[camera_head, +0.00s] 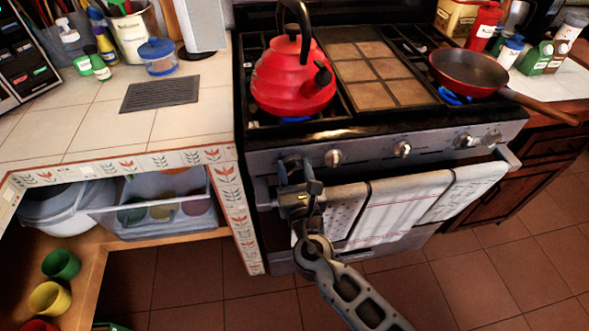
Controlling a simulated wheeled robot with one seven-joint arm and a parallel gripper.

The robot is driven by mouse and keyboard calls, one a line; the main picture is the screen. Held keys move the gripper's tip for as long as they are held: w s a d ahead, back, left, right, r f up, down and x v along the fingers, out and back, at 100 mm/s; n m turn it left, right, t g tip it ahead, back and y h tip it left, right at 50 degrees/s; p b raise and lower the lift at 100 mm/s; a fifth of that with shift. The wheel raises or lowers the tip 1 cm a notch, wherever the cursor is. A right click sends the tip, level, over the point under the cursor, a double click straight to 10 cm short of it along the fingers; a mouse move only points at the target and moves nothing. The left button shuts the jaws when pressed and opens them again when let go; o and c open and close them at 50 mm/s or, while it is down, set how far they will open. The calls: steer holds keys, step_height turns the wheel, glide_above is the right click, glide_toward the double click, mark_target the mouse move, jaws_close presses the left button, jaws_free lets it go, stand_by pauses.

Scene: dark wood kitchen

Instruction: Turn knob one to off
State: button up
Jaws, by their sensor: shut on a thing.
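The stove's front panel (370,153) carries a row of knobs. The gripper (297,172) is at the panel's left end, shut on the leftmost knob, which I take as knob one. The fingers and hand hide most of that knob, so its angle cannot be told. The second knob (333,157) and third knob (402,149) are clear to its right, with more knobs (462,141) farther right. A blue glow shows under the red kettle (291,80) at the left burner and under the pan (468,70) at the right burner.
Towels (395,205) hang on the oven handle just right of and below my gripper. The tiled counter (190,125) and its edge are close on the left. The pan's wooden handle juts out past the stove's right front. The floor (480,270) is clear.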

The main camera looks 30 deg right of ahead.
steer(key=shift+c, duration=0.8)
